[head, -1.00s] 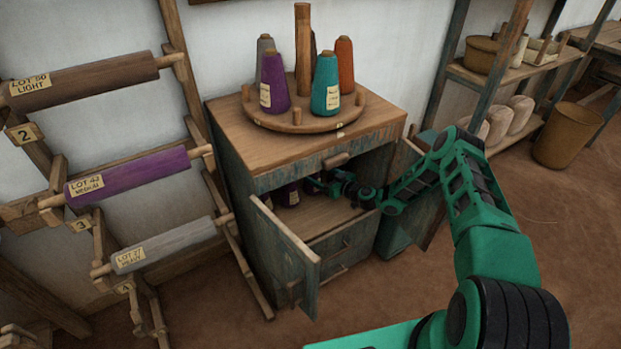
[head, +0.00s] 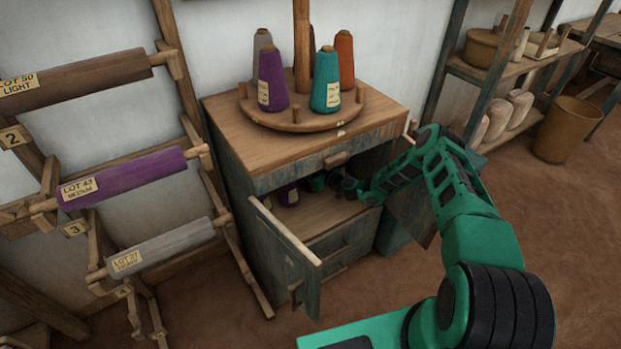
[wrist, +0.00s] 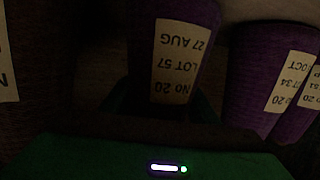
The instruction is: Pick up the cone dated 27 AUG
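In the wrist view, a dark purple cone (wrist: 185,50) stands in the middle, its label upside down and reading 27 AUG, LOT 57, No 20. My gripper (wrist: 165,112) is close in front of this cone, with dark green finger parts low on either side of it. It is too dark to tell whether the fingers touch the cone. In the head view, my gripper (head: 318,182) is inside the open cabinet, partly hidden by the cabinet top and my arm. A purple cone (head: 289,194) shows beside it to the left; its label cannot be read there.
A second purple cone (wrist: 268,75), labelled OCT, stands close right of the dated cone, with another label beyond. A labelled dark thing (wrist: 15,100) is at the left. The cabinet's left door (head: 285,258) stands open. A round stand (head: 300,122) holds several cones on top.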

